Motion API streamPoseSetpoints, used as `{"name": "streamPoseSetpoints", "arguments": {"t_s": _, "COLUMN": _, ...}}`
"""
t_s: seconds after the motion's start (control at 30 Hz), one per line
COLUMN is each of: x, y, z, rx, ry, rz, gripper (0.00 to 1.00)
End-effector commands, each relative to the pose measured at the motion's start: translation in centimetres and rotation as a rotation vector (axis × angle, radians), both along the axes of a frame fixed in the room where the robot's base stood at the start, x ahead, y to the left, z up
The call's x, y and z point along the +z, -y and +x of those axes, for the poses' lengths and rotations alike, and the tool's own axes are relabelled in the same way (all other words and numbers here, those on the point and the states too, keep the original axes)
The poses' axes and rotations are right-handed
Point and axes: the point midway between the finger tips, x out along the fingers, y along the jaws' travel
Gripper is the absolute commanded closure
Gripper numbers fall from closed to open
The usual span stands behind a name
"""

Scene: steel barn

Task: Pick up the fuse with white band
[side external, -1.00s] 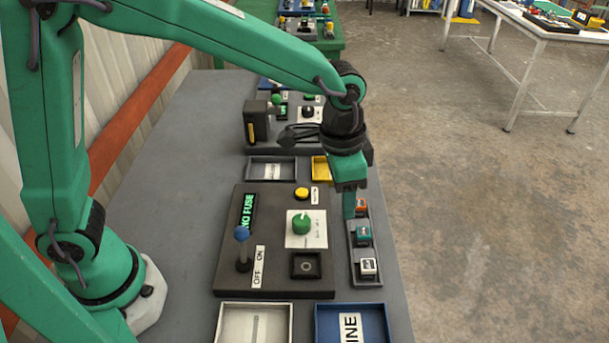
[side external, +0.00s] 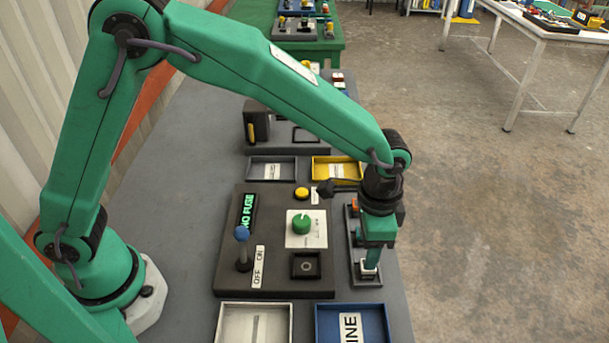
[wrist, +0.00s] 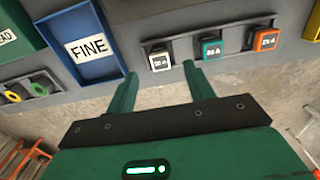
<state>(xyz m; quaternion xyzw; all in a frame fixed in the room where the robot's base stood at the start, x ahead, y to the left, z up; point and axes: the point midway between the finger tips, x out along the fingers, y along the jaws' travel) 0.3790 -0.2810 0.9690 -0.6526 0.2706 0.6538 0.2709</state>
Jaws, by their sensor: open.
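The fuse with white band (side external: 369,272) sits at the near end of a narrow grey tray (side external: 371,282). The teal fuse (wrist: 211,48) is just right of the right fingertip, and the orange fuse (wrist: 266,40) is farther right.
A dark panel (side external: 225,270) left of the tray carries a blue-knobbed lever (side external: 242,250), a green knob (side external: 301,223), a black socket (side external: 306,265) and a "NO FUSE" display (side external: 247,215). A blue tray (side external: 320,318) labelled FINE lies close by. The table edge runs close on the right.

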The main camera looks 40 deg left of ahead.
Motion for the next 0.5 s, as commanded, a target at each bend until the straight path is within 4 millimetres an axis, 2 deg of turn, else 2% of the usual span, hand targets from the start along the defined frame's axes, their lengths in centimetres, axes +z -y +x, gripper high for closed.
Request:
{"name": "streamPoseSetpoints", "arguments": {"t_s": 0.27, "x": -0.5, "y": 0.0, "z": 0.0, "rx": 0.0, "ry": 0.001, "rz": -0.001, "gripper": 0.47}}
{"name": "streamPoseSetpoints", "arguments": {"t_s": 0.5, "x": -2.6, "y": 0.2, "z": 0.1, "rx": 0.0, "ry": -0.001, "rz": 0.001, "gripper": 0.47}}
